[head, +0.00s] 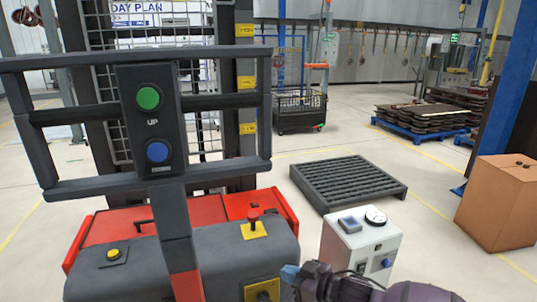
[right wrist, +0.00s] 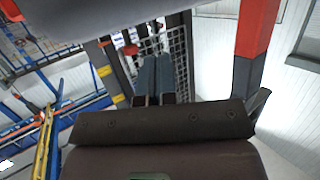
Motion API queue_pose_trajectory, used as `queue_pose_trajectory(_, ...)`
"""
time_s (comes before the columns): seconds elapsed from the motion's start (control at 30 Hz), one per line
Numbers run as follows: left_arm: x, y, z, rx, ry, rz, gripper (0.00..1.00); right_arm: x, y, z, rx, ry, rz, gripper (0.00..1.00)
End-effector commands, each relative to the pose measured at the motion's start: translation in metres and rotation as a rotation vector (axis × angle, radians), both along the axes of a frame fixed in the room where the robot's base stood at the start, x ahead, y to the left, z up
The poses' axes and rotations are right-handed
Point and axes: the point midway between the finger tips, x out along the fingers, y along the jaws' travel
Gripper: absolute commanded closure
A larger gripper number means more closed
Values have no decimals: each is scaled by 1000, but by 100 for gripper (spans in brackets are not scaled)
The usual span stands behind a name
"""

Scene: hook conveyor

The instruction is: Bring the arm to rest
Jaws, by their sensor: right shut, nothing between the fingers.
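My right arm comes in at the bottom right of the head view. Its dark gripper (head: 289,272) points left, with blue-grey fingertips at the right side of the red and dark grey truck body (head: 190,255). I cannot tell whether the tips touch it or only pass in front of it. In the right wrist view the two fingers of the gripper (right wrist: 153,88) lie side by side, shut, with nothing between them. My left gripper is in neither view.
A control panel with green (head: 148,98) and blue (head: 157,152) buttons stands on the truck's frame. A white box with a gauge (head: 355,250) stands close beyond my right gripper. A grey slatted pallet (head: 347,183) and a brown carton (head: 500,205) sit on the floor.

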Motion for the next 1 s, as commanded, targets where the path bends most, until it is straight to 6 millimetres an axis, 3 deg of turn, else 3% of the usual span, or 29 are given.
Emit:
queue_pose_trajectory(0.17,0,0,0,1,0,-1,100,-25,10,9,-52,-167,-45,100)
queue_pose_trajectory(0.37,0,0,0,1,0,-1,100,-46,-10,7,-106,-247,-160,100)
queue_pose_trajectory(0.57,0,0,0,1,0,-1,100,-70,-51,-9,-153,-238,-307,100)
queue_pose_trajectory(0.77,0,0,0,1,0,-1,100,-104,-103,-36,-184,-155,-473,100)
queue_pose_trajectory(1.0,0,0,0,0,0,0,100,-167,-170,-79,-193,1,-682,100)
